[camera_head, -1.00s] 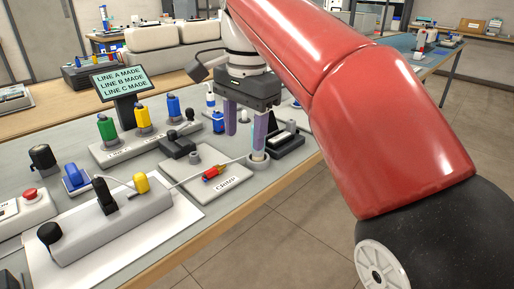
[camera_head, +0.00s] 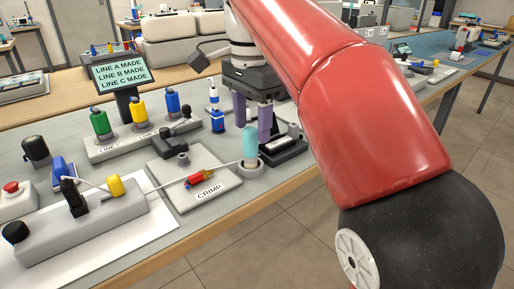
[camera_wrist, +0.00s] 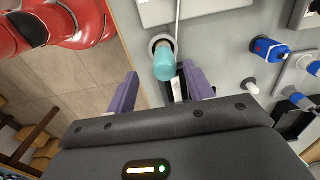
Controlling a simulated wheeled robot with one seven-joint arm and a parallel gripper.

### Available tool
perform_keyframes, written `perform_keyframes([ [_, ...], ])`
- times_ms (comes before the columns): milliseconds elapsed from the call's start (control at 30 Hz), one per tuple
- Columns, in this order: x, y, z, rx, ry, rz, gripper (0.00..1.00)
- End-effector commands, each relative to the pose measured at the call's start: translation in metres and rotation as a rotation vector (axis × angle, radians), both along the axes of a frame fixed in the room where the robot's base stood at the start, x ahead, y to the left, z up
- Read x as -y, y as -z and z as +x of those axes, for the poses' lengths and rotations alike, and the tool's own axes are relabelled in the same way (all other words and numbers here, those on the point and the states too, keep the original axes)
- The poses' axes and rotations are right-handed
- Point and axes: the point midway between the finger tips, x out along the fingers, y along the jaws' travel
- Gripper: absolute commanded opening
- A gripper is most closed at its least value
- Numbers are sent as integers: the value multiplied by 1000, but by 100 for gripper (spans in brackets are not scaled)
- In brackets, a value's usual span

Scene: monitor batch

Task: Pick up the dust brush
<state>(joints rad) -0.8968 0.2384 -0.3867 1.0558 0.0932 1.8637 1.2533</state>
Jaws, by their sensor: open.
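No brush with plain bristles shows. The likeliest dust brush is an upright teal cylinder (camera_head: 250,143) standing in a round grey holder (camera_head: 247,164) near the table's front edge; I cannot be sure of it. It also shows in the wrist view (camera_wrist: 164,65), its top close to the gap between my fingertips. My gripper (camera_head: 252,128) points down just behind the teal cylinder, with its purple fingers apart. In the wrist view my gripper (camera_wrist: 160,74) is open with nothing clamped. Whether the cylinder's top lies between the fingers is unclear.
A white CRIMP plate (camera_head: 222,188) with a red connector (camera_head: 200,177) lies left of the holder. A black stand (camera_head: 290,145) is close on the right. A small blue bottle (camera_head: 217,121) stands behind. Beyond the front edge is open floor.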

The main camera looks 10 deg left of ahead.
Motion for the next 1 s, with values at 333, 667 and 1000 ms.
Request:
perform_keyframes([
  [333, -4, 42, 4, -2, 0, -2, 52],
  [667, -4, 64, 5, 1, -1, 0, 52],
  [1000, -4, 64, 5, 1, -1, 0, 25],
])
